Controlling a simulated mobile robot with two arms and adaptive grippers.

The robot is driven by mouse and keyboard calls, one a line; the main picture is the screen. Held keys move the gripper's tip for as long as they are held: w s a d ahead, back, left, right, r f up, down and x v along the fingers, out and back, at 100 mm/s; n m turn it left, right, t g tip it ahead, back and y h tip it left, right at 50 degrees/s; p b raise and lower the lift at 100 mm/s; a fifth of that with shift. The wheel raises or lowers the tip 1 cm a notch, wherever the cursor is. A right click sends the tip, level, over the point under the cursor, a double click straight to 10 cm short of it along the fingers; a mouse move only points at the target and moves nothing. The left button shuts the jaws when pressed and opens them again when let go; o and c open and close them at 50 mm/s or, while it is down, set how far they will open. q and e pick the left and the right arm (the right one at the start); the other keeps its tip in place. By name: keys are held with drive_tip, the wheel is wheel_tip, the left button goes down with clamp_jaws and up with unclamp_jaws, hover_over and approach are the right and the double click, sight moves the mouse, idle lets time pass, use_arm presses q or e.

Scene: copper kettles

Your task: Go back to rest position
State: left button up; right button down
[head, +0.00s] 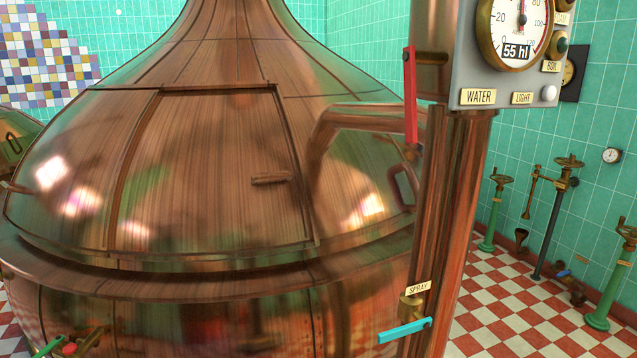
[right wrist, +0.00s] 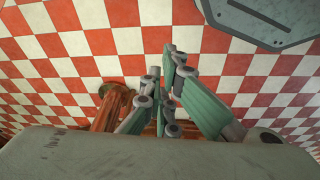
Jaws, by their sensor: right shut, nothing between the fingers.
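My right gripper (right wrist: 167,75) shows in the right wrist view above a red and white checkered floor (right wrist: 110,42). Its green-padded fingers are shut with nothing between them. Neither gripper shows in the head view, and my left gripper is in no view. A large copper kettle (head: 210,190) with a closed hatch (head: 205,165) fills the left and middle of the head view.
A copper column (head: 465,200) stands right of the kettle, with a red lever (head: 410,95), a cyan lever (head: 405,331) and a gauge panel (head: 515,65). Green valve stands (head: 613,285) line the tiled wall. A copper part (right wrist: 108,108) is left of my right gripper. Checkered floor is open at right.

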drive_tip(key=s+d+f+g+p, duration=0.1)
drive_tip(key=s+d+f, duration=0.2)
drive_tip(key=s+f, duration=1.3)
drive_tip(key=shift+s+f, duration=0.2)
drive_tip(key=shift+s, duration=0.65)
